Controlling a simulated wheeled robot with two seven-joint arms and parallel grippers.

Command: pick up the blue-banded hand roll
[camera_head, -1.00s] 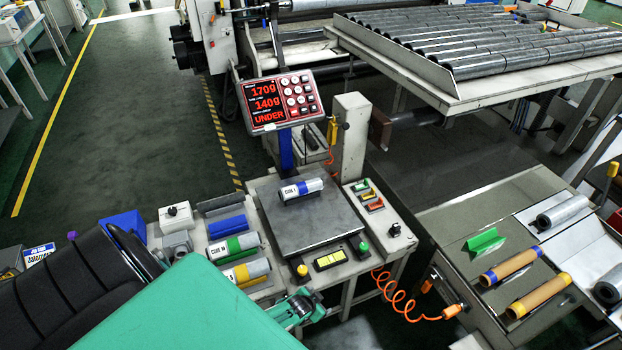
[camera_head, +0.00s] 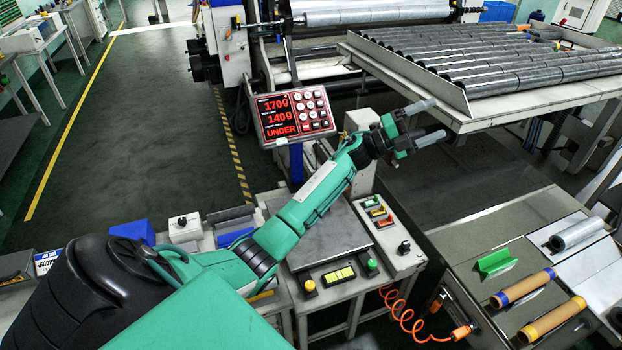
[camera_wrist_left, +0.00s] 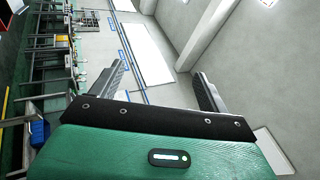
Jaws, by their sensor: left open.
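A brown roll with blue bands (camera_head: 523,288) lies on the grey table at the right in the head view. A similar brown roll with yellow bands (camera_head: 552,318) lies beside it. My left arm stretches over the scale, and its gripper (camera_head: 425,123) points right, raised between the scale post and the roller rack. In the left wrist view the gripper (camera_wrist_left: 160,85) is open and empty, with no roll between its fingers. The blue-banded white core seen earlier on the scale plate (camera_head: 330,245) is hidden behind my arm. My right gripper is not in view.
A display (camera_head: 293,116) reads 170g, 140g and UNDER. The roller rack (camera_head: 500,100) stands beyond the gripper. A green holder (camera_head: 495,262) and a grey roll (camera_head: 577,235) are on the right table. A coiled orange hose (camera_head: 405,320) hangs between the tables.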

